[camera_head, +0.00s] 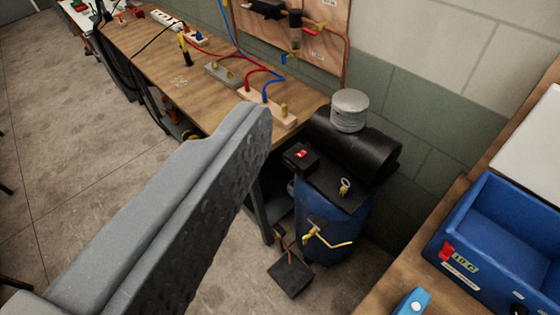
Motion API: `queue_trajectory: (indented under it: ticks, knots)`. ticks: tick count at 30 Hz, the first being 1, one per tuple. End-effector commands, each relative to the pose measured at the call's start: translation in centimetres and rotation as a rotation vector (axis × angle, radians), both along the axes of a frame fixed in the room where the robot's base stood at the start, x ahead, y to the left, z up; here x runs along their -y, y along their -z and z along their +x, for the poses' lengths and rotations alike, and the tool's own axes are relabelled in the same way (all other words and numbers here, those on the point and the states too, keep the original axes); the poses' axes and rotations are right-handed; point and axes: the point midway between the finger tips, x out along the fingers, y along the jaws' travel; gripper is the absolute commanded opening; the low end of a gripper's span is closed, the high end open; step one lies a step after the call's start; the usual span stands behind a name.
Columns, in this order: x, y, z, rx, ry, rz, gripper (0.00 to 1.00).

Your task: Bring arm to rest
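My gripper (258,120) shows as a large grey form that reaches from the lower left corner up to the middle of the picture. Its near side has a rough, dimpled face. I cannot make out two separate fingertips or a gap between them, and I see nothing held at its tip. The tip overlaps the near end of a wooden workbench (140,52) in the picture, and I cannot tell how far apart they are.
A blue compressor tank (335,215) with a black motor (358,140) stands right of my gripper. Concrete floor (70,150) at left is mostly clear.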

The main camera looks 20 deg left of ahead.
Motion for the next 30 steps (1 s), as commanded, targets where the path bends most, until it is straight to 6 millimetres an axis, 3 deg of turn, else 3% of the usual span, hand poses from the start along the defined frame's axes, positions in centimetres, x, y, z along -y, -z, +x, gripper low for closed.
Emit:
queue_trajectory:
  ticks: [8, 17, 30]
  knots:
    - [0.0, 0.2, 0.0, -0.001, 0.001, 0.001, 0.88]
    - [0.0, 3.6, 0.1, -0.002, 0.001, 0.002, 0.88]
    - [0.0, 3.6, 0.1, -0.002, 0.001, 0.002, 0.88]
